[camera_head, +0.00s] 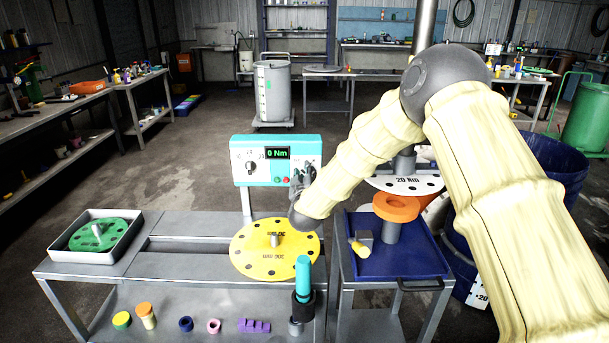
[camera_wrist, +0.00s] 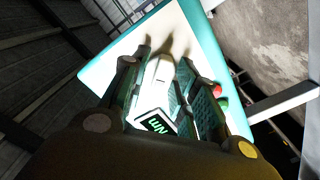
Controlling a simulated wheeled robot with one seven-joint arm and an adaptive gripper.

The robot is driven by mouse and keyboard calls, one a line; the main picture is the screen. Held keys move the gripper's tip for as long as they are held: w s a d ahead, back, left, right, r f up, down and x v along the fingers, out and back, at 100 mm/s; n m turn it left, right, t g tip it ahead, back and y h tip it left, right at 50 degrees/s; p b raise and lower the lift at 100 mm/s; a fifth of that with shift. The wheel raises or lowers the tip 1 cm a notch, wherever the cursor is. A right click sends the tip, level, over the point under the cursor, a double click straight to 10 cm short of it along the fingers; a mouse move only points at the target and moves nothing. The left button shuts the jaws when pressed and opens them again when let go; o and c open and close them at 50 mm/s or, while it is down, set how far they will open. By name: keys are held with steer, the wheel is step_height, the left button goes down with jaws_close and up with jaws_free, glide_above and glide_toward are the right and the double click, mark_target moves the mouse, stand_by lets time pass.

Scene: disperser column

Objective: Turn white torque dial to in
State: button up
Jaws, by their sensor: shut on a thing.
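The control box (camera_head: 238,162) with a teal frame and white face stands on a post behind the bench. Its display (camera_head: 277,153) reads 0 Nm, and a black dial (camera_head: 251,168) sits left of it. My gripper (camera_head: 300,177) is at the right part of the box face and hides what lies behind it there. In the wrist view, the white torque dial (camera_wrist: 160,72) sits between the fingers of my gripper, which is shut on it. The dial's marked setting cannot be read. The display also shows in the wrist view (camera_wrist: 155,126).
A yellow disc (camera_head: 250,259) lies on the bench below, with a teal-handled tool (camera_head: 303,275) in front. A blue tray (camera_head: 385,262) with an orange part (camera_head: 396,207) stands at right, under my arm.

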steer(key=shift+d+m+b, duration=0.2)
steer(key=shift+m+b, duration=5.55)
steer(key=shift+m, duration=2.05)
steer(key=o, duration=0.6)
steer(key=shift+o, duration=0.2)
